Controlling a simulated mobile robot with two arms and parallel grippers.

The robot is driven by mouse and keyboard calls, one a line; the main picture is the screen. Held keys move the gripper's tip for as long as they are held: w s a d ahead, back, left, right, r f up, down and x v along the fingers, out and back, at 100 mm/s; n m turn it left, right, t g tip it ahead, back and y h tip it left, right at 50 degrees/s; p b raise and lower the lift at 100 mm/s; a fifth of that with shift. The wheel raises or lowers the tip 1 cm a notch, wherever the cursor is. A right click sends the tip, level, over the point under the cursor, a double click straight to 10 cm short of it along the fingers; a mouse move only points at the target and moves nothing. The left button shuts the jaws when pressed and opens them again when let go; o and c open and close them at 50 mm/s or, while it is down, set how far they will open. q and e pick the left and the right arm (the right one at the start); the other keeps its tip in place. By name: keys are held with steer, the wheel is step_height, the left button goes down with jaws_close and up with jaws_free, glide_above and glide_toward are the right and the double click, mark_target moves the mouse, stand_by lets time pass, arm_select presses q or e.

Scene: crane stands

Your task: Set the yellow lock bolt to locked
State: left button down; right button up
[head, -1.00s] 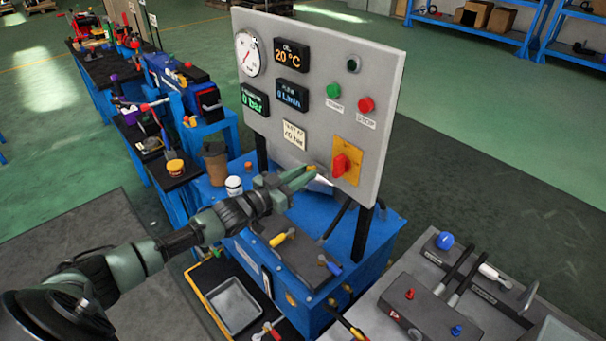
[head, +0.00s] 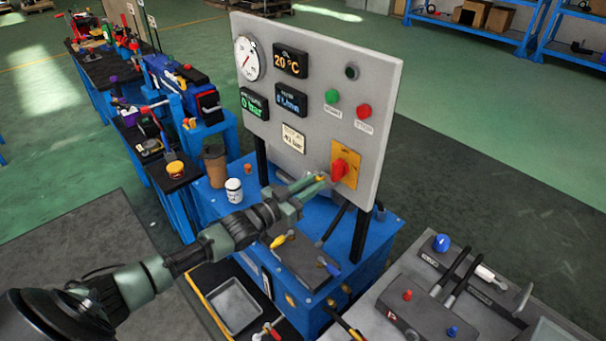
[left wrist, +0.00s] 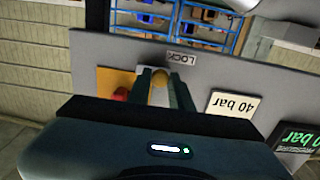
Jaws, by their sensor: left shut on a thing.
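The gripper also fills the lower left wrist view (left wrist: 160,82). My right gripper is not in view.
The grey instrument panel (head: 385,95) stands on a blue bench (head: 375,243). A grey console (head: 425,315) stands at the right.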

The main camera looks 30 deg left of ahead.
arm_select(q)
steer(key=shift+s+d, duration=0.2)
steer(key=shift+d, duration=0.4)
steer(key=shift+f, duration=0.1)
steer(key=c, duration=1.6)
jaws_free()
steer(key=o, duration=0.3)
steer(key=shift+d, duration=0.1)
steer(key=shift+o, duration=0.2)
